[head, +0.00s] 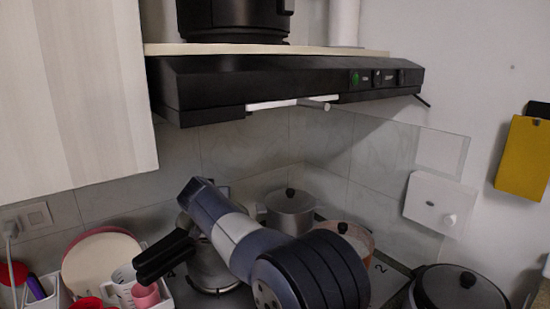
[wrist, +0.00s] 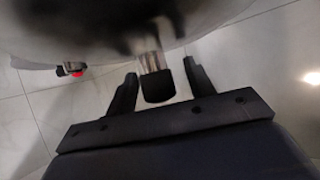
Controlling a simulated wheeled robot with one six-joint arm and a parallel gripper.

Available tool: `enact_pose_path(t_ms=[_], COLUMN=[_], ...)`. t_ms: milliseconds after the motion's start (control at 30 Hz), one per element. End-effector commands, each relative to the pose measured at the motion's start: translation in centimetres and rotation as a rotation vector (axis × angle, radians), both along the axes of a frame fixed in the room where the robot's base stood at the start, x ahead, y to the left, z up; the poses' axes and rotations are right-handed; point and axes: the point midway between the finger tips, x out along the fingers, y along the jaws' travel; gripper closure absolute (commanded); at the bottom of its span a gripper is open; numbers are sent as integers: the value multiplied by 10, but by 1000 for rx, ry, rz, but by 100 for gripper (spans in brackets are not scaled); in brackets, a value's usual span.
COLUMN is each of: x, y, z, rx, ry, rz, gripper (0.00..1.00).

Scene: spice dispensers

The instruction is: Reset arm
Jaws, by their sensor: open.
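My arm (head: 236,240) crosses the lower middle of the head view, in front of the stove. In the wrist view my gripper (wrist: 159,70) is open, with one dark finger on each side. A black handle-like block (wrist: 158,88) on a metallic stem shows between the fingers; I cannot tell whether they touch it. A blurred, shiny grey rounded body (wrist: 60,30) fills the top of that view. In the head view dark elongated shapes lie left of the arm; I cannot tell whether they are fingers or a handle.
A metal pot (head: 290,212) and a pinkish pot (head: 352,234) stand behind my arm. A lidded dark pot (head: 460,290) is at the lower right. A round plate (head: 100,262) and cups (head: 146,294) are at left. The black range hood (head: 230,85) hangs above.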

Motion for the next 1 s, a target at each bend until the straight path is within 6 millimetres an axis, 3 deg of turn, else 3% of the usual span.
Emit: enact_pose_path(t_ms=[267,700,1000], x=[-27,-95,-46], y=[-3,-11,-6], z=[13,49,26], rx=[2,2,-3], ry=[-3,-1,3], rz=[1,1,-2], gripper=[49,49,49])
